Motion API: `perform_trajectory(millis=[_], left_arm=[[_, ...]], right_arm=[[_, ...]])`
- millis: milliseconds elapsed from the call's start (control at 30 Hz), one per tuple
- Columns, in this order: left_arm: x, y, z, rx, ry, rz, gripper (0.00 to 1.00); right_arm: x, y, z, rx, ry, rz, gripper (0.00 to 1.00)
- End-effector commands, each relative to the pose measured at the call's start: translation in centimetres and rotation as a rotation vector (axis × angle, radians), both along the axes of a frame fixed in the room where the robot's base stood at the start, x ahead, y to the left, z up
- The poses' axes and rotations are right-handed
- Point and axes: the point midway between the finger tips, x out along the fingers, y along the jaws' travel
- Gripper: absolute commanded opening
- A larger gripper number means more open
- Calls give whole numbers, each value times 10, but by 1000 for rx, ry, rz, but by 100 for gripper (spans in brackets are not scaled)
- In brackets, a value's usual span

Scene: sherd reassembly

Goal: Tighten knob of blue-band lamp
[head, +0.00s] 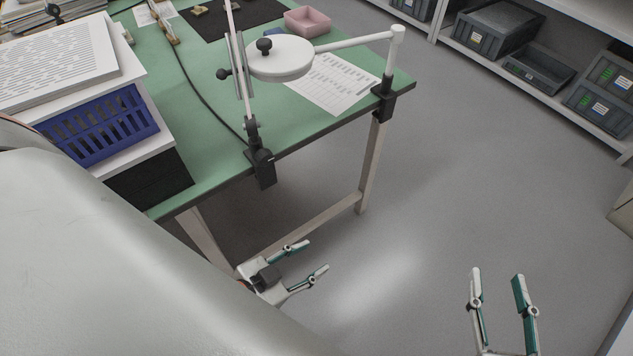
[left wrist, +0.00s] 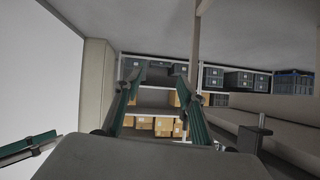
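One lamp has a white round head (head: 280,60) on a white arm, with its black clamp (head: 384,100) at the table's right corner. A second thin arm rises from a black clamp (head: 262,167) on the near edge. A black knob (head: 223,74) sits beside that arm, and another black knob (head: 264,45) shows at the round head. I cannot make out a blue band on either lamp. My left gripper (head: 317,255) is open and empty, below the table edge; its spread fingers show in the left wrist view (left wrist: 160,72). My right gripper (head: 497,274) is open and empty over the floor, right of the table.
The green table (head: 205,115) holds a blue basket (head: 105,128), a pink tray (head: 307,20), a printed sheet (head: 335,84) and a dark mat. A cable crosses the top. Shelves with grey bins (head: 497,28) stand at the back right. The floor between is clear.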

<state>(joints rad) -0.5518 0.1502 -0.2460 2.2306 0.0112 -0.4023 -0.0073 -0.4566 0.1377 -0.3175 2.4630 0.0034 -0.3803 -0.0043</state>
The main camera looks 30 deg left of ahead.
Motion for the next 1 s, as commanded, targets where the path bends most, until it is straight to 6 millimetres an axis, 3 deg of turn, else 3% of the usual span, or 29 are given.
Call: perform_trajectory(millis=[33, 500, 700, 1000], left_arm=[[-4, -1, -10, -1, 13, -1, 40], [-8, -6, -27, -16, 33, -7, 40], [-5, -9, -26, -39, 24, -5, 40], [-3, -11, -23, -48, 15, -3, 40]], right_arm=[[-3, 0, -18, 0, 26, 0, 40], [-23, 0, -96, 0, 157, 0, 40], [-28, 0, -114, 0, 188, 0, 40], [-29, 0, -117, 0, 194, 0, 40]])
